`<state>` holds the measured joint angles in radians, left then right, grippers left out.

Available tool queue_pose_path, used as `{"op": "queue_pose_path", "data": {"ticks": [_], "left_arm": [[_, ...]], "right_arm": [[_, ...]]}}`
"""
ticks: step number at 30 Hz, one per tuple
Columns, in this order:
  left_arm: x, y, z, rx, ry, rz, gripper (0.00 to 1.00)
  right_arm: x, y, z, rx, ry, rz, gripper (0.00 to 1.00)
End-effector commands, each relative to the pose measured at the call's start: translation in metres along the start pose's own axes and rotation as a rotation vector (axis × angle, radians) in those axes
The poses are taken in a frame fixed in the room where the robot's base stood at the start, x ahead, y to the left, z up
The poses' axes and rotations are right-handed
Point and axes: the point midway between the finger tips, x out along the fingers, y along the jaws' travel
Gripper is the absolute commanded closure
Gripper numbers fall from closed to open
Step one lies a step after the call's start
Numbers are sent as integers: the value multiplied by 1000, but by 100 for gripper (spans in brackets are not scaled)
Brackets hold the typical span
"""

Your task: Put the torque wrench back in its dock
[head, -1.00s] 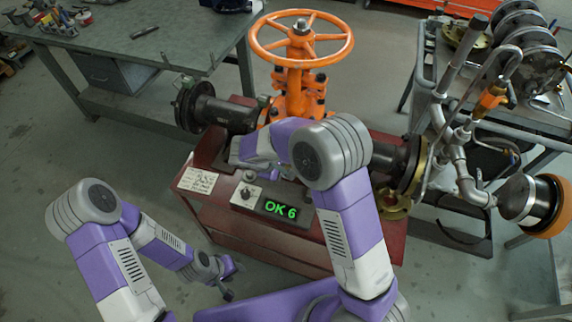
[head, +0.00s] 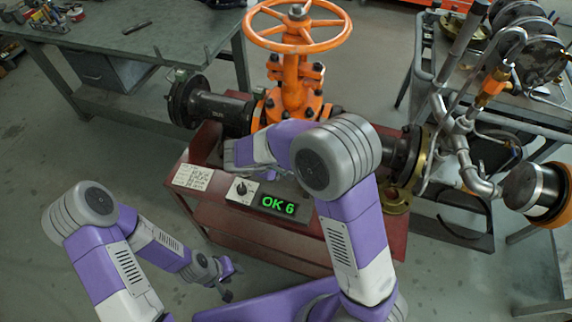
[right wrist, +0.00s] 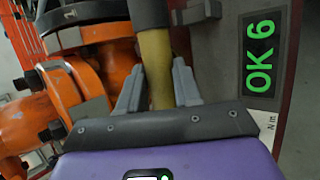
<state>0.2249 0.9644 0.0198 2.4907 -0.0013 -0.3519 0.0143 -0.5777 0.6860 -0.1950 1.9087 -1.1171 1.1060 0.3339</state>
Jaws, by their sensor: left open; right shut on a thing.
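In the right wrist view, my right gripper (right wrist: 158,90) is shut on the torque wrench (right wrist: 157,65). A yellow part lies between the fingers, and a thick dark part continues above it. In the head view, the right gripper is at the red stand behind my right forearm, and I cannot make out the wrench there. My left gripper (head: 226,281) is open and empty, low over the floor left of the stand. I cannot pick out the dock; the stand's top is partly covered by my right arm.
The red stand (head: 290,245) carries a panel with a green "OK 6" display (head: 278,205), a knob (head: 241,190) and a paper label (head: 193,177). An orange gate valve (head: 294,75) stands behind it. A workbench (head: 150,55) is at left, pipework (head: 455,140) at right.

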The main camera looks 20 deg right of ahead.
Motion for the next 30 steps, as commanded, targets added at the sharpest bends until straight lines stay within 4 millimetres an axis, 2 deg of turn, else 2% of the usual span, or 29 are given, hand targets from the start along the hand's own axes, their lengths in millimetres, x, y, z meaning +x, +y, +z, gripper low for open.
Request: {"op": "queue_pose_path", "data": {"ticks": [8, 19, 30], "left_arm": [[21, -8, -1, 0, 0, 0, 57], [41, -15, -2, 0, 0, 0, 57], [47, -17, -2, 0, 0, 0, 57]], "right_arm": [[-2, -1, 2, 28, 23, 71, 100], [18, -16, -5, 27, 21, 70, 100], [36, -31, -12, 26, 20, 69, 100]]}}
